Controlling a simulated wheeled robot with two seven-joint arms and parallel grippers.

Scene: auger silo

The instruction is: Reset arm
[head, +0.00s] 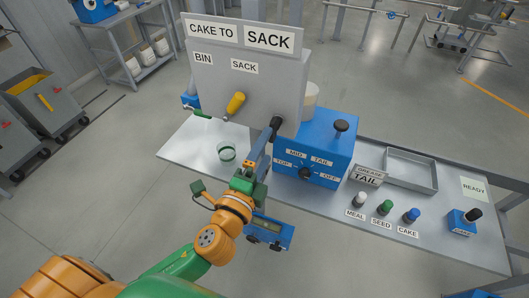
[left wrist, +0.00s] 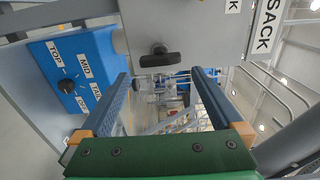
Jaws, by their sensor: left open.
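My left arm comes in from the lower left, and my left gripper (head: 266,146) is at the front edge of the table, left of the blue control box. It is open, with two blue fingers apart and nothing held between them. In the left wrist view, a black handle (left wrist: 158,56) on the grey panel shows between and beyond the fingers. In the head view this black knob (head: 277,123) is just past the fingertips; contact cannot be told. The grey panel (head: 275,85) is marked CAKE TO SACK and carries a yellow handle (head: 236,103). My right gripper does not show.
The blue box (head: 325,150) has a dial and a black-topped lever. White, green and blue knobs, an empty grey tray (head: 410,169) and a small blue block (head: 462,223) are to the right. A blue device (head: 270,232) sits below the front edge.

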